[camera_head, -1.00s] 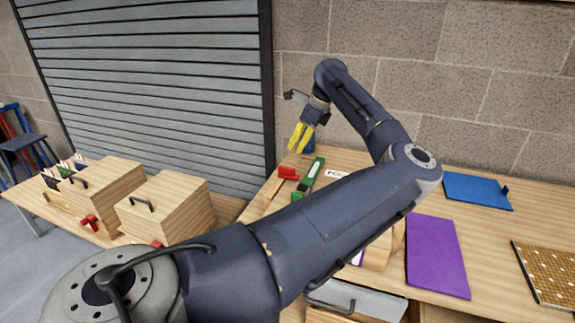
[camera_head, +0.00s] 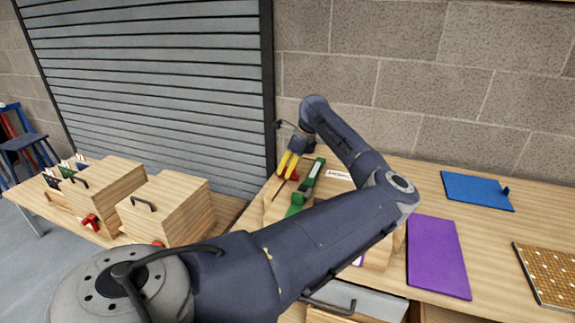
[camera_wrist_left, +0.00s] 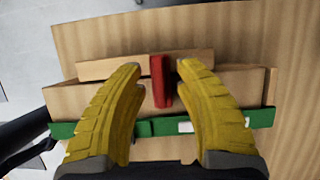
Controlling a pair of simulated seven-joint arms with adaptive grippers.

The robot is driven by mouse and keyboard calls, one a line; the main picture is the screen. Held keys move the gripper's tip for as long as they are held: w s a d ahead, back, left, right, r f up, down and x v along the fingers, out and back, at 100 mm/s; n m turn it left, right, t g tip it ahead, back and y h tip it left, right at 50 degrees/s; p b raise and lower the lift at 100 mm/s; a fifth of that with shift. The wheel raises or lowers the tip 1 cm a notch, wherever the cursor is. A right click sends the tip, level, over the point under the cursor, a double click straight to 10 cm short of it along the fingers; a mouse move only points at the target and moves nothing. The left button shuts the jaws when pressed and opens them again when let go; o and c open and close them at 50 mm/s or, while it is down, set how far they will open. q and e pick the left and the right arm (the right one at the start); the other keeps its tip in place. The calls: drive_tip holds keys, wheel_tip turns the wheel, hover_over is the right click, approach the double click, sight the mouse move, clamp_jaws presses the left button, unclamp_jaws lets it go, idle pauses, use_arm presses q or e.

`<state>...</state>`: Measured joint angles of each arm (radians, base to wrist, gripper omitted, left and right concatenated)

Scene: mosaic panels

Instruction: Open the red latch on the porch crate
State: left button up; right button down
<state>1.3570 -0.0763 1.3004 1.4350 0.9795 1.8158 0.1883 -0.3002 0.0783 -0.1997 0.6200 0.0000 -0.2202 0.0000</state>
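The red latch (camera_wrist_left: 159,80) stands as a short bar across a wooden strip of a light wooden crate (camera_wrist_left: 75,101) in the left wrist view. My left gripper (camera_wrist_left: 159,67) is open, with one yellow finger on each side of the latch. Small gaps show beside it, the right one narrower. In the head view the left gripper (camera_head: 288,164) points down at the crate and partly hides the latch. A green strip (camera_wrist_left: 155,127) runs along the crate's near side; it also shows in the head view (camera_head: 309,181). My right gripper is not in view.
My left arm covers much of the crate in the head view. Other wooden boxes (camera_head: 165,215), some with red latches (camera_head: 91,221), stand on a bench at the left. A purple panel (camera_head: 436,256) and a blue panel (camera_head: 474,190) lie on the table at the right.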

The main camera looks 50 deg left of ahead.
use_arm(q)
drive_tip(key=shift+c, duration=0.4)
clamp_jaws()
drive_tip(key=m, duration=0.1)
drive_tip(key=m+t, duration=0.1)
drive_tip(key=m, duration=0.1)
drive_tip(key=shift+s+d+m, duration=0.1)
drive_tip(key=shift+s+m, duration=0.2)
drive_tip(key=m+t, duration=0.1)
drive_tip(key=m, duration=0.1)
drive_tip(key=m+t, duration=0.1)
drive_tip(key=m, duration=0.1)
drive_tip(key=shift+s, duration=0.4)
drive_tip(key=m, duration=0.1)
drive_tip(key=m+t, duration=0.1)
drive_tip(key=m, duration=0.2)
drive_tip(key=shift+s, duration=0.25)
drive_tip(key=shift+s+a+m+t+h, duration=0.15)
drive_tip(key=shift+m+t+h, duration=0.15)
drive_tip(key=shift+m, duration=0.65)
drive_tip(key=shift+s+a+m+t+h, duration=0.15)
drive_tip(key=shift+m+t, duration=0.25)
drive_tip(key=shift+m, duration=0.55)
